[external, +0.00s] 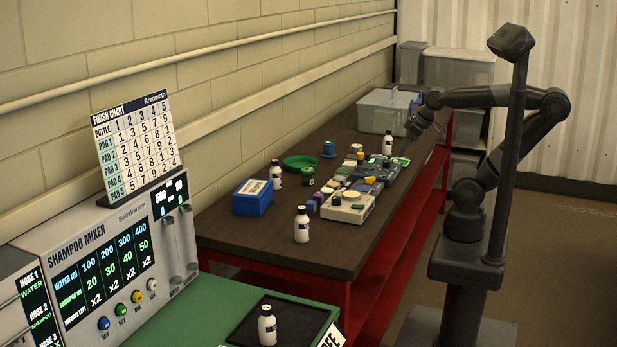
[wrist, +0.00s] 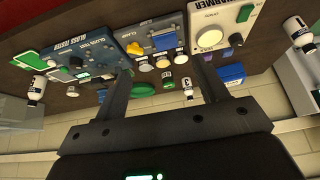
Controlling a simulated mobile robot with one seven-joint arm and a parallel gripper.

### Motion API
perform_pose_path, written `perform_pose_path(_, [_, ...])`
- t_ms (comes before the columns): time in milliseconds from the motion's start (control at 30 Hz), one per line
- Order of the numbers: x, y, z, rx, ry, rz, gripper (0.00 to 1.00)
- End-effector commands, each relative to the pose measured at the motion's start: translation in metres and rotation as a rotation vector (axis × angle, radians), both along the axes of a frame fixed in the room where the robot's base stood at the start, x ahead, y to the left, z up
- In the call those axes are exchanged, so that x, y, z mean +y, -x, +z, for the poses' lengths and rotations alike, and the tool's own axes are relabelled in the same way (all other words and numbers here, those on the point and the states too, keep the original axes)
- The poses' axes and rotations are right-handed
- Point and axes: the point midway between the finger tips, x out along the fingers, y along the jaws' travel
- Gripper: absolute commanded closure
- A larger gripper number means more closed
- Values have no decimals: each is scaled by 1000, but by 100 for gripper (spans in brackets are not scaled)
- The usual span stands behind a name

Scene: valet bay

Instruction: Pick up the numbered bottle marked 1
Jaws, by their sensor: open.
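Several white bottles with dark caps and dark label bands are in the external view: one at the table's near edge (external: 302,227), one by the wall (external: 277,175), one near my gripper (external: 387,146) and one on the black tray in front (external: 267,328). Their numbers are too small to read, so I cannot tell which is marked 1. My gripper (external: 407,145) is over the far part of the dark table. In the wrist view my gripper (wrist: 162,66) is open, with nothing between its fingers. Bottles show there at the right (wrist: 298,32), centre (wrist: 187,88) and left (wrist: 39,88).
Polishing devices and pads (external: 352,205) crowd the table's middle. A blue box (external: 253,198), a green dish (external: 300,161) and a grey bin (external: 383,113) stand around them. The shampoo mixer (external: 105,270) is at the left. Bare table lies in front of the near bottle.

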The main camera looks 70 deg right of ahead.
Motion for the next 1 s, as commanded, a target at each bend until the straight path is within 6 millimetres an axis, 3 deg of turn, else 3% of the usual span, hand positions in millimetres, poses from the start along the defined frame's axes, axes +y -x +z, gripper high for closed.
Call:
perform_pose_path(167, [15, -26, 14, 42, -15, 24, 34])
perform_pose_path(467, [75, -100, 39, 157, -43, 77, 34])
perform_pose_path(767, [160, -168, 37, 274, -43, 122, 34])
perform_pose_path(1000, [244, -207, 14, 364, -21, 154, 34])
